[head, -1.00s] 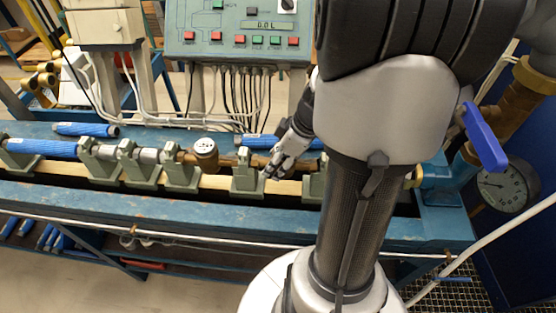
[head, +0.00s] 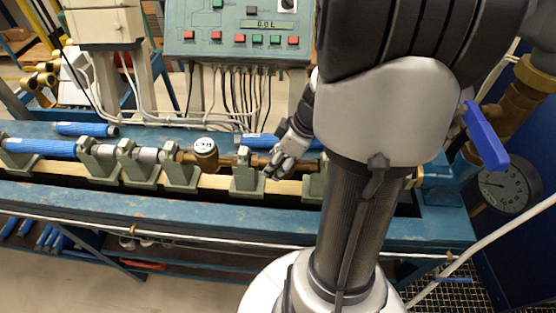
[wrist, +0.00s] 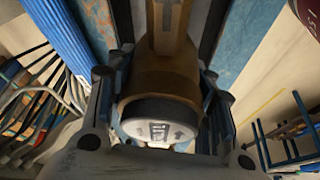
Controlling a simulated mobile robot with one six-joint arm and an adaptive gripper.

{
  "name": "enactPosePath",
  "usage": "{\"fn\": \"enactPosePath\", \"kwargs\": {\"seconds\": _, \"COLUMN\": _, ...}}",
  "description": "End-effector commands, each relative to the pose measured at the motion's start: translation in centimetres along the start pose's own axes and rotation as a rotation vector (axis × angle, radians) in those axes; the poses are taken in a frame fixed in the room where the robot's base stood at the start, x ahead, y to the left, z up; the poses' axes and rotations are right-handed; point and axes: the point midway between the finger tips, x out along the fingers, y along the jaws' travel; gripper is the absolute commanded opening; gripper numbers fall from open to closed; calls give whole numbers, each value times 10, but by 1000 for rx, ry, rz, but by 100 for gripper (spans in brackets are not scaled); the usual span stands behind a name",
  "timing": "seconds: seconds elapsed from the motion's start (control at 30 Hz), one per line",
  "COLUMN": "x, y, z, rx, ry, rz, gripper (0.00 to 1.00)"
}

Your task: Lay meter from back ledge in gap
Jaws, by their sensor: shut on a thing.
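My gripper (head: 281,165) is low over the bench's row of clamps, in the right half of the row. In the wrist view its fingers (wrist: 161,112) are shut on a brass meter (wrist: 160,82), one finger on each side of the round body. The meter's pale face (wrist: 158,130) is toward the camera, and its pipe end runs up the picture. In the head view the gripper hides most of this meter. Another brass meter (head: 204,150) sits in the row to the left, face up. I cannot tell whether the held meter touches the supports.
Green-grey clamps (head: 247,178) stand along the blue bench (head: 150,206). A blue cylinder (head: 85,129) lies on the back ledge, and another (head: 256,140) lies behind my gripper. A control panel (head: 240,35) with hanging cables stands behind. A blue-handled valve (head: 484,137) and gauge (head: 508,186) are at the right.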

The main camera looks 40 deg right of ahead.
Motion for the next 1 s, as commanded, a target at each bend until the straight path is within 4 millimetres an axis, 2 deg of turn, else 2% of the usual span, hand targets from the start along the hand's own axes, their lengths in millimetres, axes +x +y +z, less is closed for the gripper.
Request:
{"fn": "enactPosePath", "kwargs": {"seconds": 0.67, "x": 3, "y": 1, "z": 1, "rx": -1, "ry": 1, "rz": 2, "gripper": 0}}
{"fn": "enactPosePath", "kwargs": {"seconds": 0.7, "x": 3, "y": 1, "z": 1, "rx": -1, "ry": 1, "rz": 2, "gripper": 50}}
{"fn": "enactPosePath", "kwargs": {"seconds": 1.0, "x": 3, "y": 0, "z": 1, "rx": -1, "ry": 0, "rz": 1, "gripper": 70}}
